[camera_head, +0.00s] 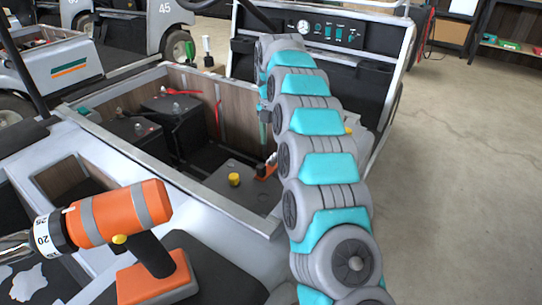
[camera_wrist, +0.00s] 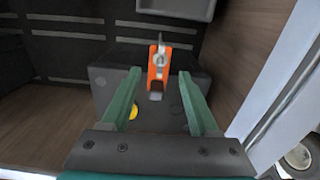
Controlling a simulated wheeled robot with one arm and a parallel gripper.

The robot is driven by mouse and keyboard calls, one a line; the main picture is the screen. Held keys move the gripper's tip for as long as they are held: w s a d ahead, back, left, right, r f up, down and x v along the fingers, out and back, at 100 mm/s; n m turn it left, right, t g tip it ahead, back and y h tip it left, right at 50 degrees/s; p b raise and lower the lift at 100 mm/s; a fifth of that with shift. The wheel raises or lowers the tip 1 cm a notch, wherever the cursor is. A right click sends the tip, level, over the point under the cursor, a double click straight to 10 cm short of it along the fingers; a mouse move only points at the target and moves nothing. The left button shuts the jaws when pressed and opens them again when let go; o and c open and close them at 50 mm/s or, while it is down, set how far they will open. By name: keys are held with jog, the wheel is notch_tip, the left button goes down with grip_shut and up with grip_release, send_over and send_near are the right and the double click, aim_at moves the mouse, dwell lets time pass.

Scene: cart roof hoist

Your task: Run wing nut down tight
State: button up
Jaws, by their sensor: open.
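In the wrist view, a silver wing nut (camera_wrist: 160,60) sits on an orange terminal piece (camera_wrist: 153,72) on top of a dark battery (camera_wrist: 195,88). My gripper (camera_wrist: 159,73) is open, with its two green fingers spread on either side of the orange piece and a gap on both sides. I cannot tell how high the fingertips are above the nut. In the head view the orange terminal piece (camera_head: 265,170) shows on the near battery (camera_head: 215,187), just left of my arm. My arm hides most of the gripper there.
A yellow cap (camera_head: 234,180) is on the same battery. Other dark batteries (camera_head: 178,112) with red leads stand farther back in the bay. The bay's pale metal rim (camera_head: 190,182) surrounds them. An orange drill (camera_head: 120,215) stands at the front left. Open floor (camera_head: 460,180) lies right.

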aim_at(272, 156)
notch_tip(272, 156, down, 7)
jog(key=shift+r+p, duration=0.15)
jog(key=shift+p, duration=0.15)
grip_shut()
dwell(0.4)
